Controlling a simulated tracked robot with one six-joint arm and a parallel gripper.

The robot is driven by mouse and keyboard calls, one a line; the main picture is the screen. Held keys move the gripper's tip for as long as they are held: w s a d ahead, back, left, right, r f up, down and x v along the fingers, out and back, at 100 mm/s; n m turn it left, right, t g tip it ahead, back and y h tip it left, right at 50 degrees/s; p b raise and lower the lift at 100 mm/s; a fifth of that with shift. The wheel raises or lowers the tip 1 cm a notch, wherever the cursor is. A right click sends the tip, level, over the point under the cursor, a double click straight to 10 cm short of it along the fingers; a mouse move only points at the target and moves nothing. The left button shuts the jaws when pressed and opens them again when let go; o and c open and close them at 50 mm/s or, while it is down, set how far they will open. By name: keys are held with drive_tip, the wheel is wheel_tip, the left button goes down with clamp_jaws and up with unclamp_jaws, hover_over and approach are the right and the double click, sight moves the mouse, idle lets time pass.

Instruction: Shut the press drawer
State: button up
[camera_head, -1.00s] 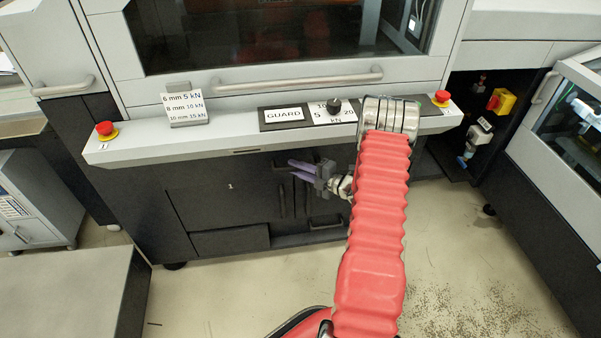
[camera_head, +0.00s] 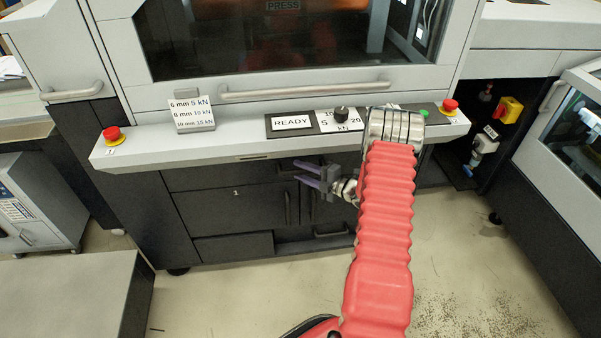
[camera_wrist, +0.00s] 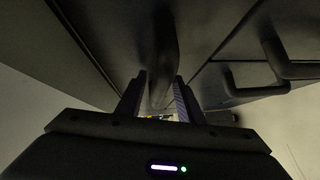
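The press's dark lower front (camera_head: 215,179) has a wide drawer-like panel just under the pale ledge. It looks about flush with the doors below, though my gripper and the ledge's shadow hide part of it. My gripper (camera_head: 309,174) is in front of this panel, fingers pointing left. In the wrist view, the two fingers (camera_wrist: 162,98) are apart. A dark bar, looking like a handle (camera_wrist: 165,45), lies ahead between them; I cannot tell whether they touch it. The press display (camera_head: 292,122) reads READY.
A pale ledge (camera_head: 200,150) juts out above my gripper, with red stop buttons (camera_head: 112,134) at its ends. Dark doors with handles (camera_head: 288,209) lie below. A grey cabinet (camera_head: 70,300) stands at left. The floor (camera_head: 240,300) in front is clear.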

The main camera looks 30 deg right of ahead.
drive_tip(key=shift+s, duration=0.1)
drive_tip(key=shift+s+d+r, duration=0.1)
drive_tip(key=shift+s+d, duration=0.05)
drive_tip(key=shift+s, duration=0.1)
drive_tip(key=v, duration=1.3)
drive_tip(key=shift+n, duration=0.3)
